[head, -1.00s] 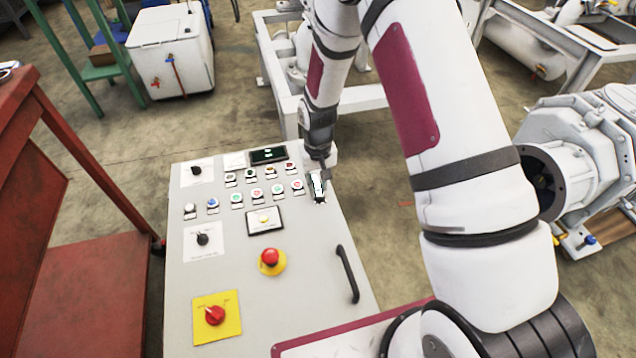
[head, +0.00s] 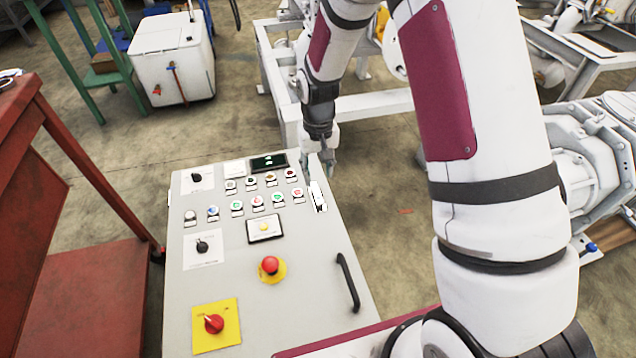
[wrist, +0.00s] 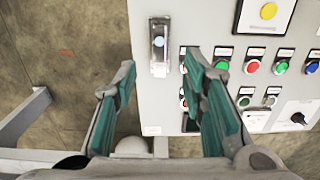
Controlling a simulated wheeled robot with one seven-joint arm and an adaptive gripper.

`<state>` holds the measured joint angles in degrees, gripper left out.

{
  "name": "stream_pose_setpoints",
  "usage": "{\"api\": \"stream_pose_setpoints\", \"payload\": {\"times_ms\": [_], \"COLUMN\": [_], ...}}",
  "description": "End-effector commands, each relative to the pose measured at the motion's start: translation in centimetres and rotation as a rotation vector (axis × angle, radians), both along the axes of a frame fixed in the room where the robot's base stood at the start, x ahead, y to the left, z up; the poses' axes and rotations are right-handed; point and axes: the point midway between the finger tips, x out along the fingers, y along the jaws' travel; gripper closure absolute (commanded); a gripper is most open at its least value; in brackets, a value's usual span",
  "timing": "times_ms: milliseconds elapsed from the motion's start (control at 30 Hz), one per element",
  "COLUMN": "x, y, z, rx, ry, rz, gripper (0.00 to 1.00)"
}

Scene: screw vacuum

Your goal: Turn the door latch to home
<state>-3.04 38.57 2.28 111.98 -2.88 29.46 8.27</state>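The door latch (head: 318,197) is a small silver and dark fitting near the upper right edge of the grey control panel (head: 310,270). It also shows in the wrist view (wrist: 158,44), lying lengthwise along the panel's side edge. Whether its handle sits flush cannot be told. My gripper (head: 324,166) is just beyond the latch at the panel's top right corner, apart from it. In the wrist view my gripper (wrist: 162,62) has its two teal-padded fingers spread wide with nothing between them. The latch appears ahead of the gap between the fingertips.
The panel carries several buttons, black selector knobs, a red emergency stop (head: 270,265), a red switch on a yellow plate (head: 214,324) and a black handle (head: 348,283). A red table (head: 85,290) stands left. A white frame (head: 370,105) is behind. Floor right of the panel is clear.

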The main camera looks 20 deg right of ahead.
Motion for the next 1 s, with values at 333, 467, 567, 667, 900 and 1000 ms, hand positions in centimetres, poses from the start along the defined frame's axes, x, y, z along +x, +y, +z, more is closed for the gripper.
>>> {"api": "stream_pose_setpoints", "payload": {"times_ms": [333, 467, 567, 667, 900, 1000], "x": [0.0, 0.0, 0.0, 0.0, -0.2, -1.0], "y": [0.0, 0.0, 0.0, 0.0, -0.1, -0.3], "z": [3.5, 3.6, 3.6, 3.6, 4.2, 6.3], "rx": [0.000, 0.000, 0.000, 0.000, -0.001, -0.003], "ry": [0.000, 0.001, 0.001, 0.001, -0.001, -0.006], "rz": [0.000, 0.000, 0.000, 0.000, 0.000, 0.000], "gripper": [0.62, 0.62, 0.62, 0.62, 0.62, 0.62]}}
